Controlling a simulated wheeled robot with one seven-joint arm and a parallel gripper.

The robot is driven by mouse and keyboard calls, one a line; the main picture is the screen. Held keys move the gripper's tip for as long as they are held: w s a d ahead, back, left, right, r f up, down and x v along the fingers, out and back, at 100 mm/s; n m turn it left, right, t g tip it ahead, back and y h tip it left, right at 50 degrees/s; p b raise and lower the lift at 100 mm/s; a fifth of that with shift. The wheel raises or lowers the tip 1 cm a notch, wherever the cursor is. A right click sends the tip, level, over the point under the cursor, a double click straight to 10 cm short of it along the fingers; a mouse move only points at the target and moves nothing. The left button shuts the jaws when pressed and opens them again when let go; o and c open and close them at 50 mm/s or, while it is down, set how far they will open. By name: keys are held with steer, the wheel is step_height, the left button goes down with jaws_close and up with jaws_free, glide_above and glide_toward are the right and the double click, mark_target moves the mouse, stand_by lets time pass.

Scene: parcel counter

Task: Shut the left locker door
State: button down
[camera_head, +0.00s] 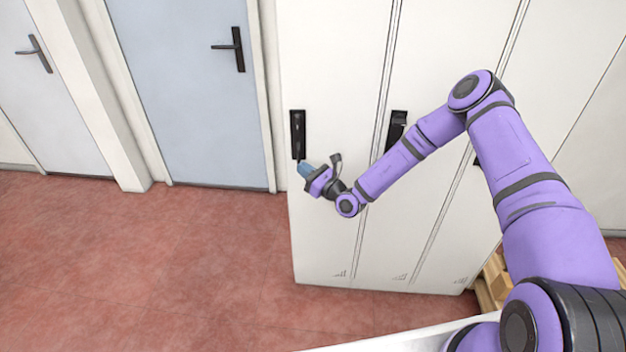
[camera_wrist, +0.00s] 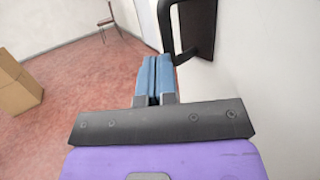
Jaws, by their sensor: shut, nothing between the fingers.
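The left locker door (camera_head: 335,80) is the leftmost of the white upright doors in the head view. It looks flush with the door beside it, with no open gap showing. Its dark handle (camera_head: 298,134) is near its left edge, and the handle also shows at the top of the wrist view (camera_wrist: 197,28). My gripper (camera_head: 304,169) is just below the handle, in front of the door. Its blue fingers (camera_wrist: 155,64) are together with nothing between them. In the wrist view they are close to the handle; whether they touch it I cannot tell.
More white locker doors (camera_head: 440,80) with dark handles stand to the right, partly behind my arm. A blue-grey room door (camera_head: 185,90) is to the left. Wooden pallet pieces (camera_head: 490,285) lie at lower right. The wrist view shows cardboard boxes (camera_wrist: 18,88) and a chair (camera_wrist: 108,22). Red floor (camera_head: 170,270) is clear.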

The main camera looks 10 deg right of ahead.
mark_target(294, 154)
steer(key=w, duration=0.4)
steer(key=shift+a+r+h, duration=0.1)
steer(key=shift+r+h, duration=0.05)
steer(key=shift+h, duration=0.15)
steer(key=shift+r, duration=0.15)
